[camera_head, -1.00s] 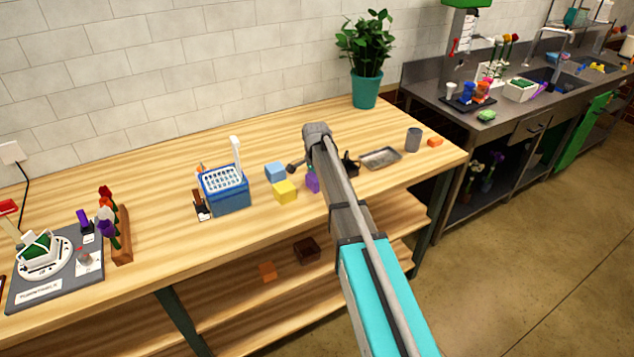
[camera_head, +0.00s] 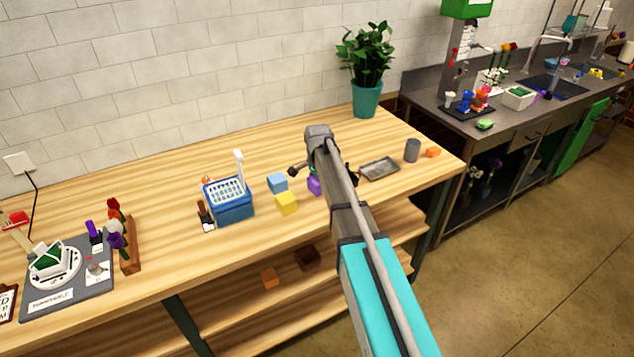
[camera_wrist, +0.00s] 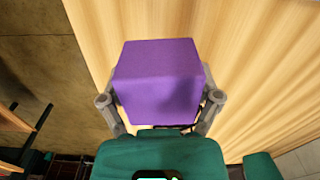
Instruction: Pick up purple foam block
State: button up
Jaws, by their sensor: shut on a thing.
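The purple foam block (camera_wrist: 158,82) fills the middle of the wrist view, between the two fingers of my gripper (camera_wrist: 160,105). The fingers are shut on its sides. In the head view the purple block (camera_head: 314,186) shows only in part, beside my arm, which hides the rest of it and most of my gripper. I cannot tell whether the block touches the table or is a little above it.
A yellow block (camera_head: 287,204) and a light blue block (camera_head: 277,182) lie just left of the purple one. A blue basket (camera_head: 232,208) stands further left. A metal tray (camera_head: 380,169), a grey cup (camera_head: 412,150) and an orange block (camera_head: 432,152) are to the right.

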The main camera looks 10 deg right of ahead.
jog(key=s+r+p, duration=0.7)
jog(key=s+r, duration=0.1)
jog(key=s, duration=0.4)
jog(key=shift+d, duration=0.15)
jog(key=shift+s+f, duration=0.1)
notch_tip(320, 180, down, 2)
jog(key=shift+f+b, duration=0.1)
jog(key=shift+b, duration=1.05)
jog(key=shift+d, duration=0.15)
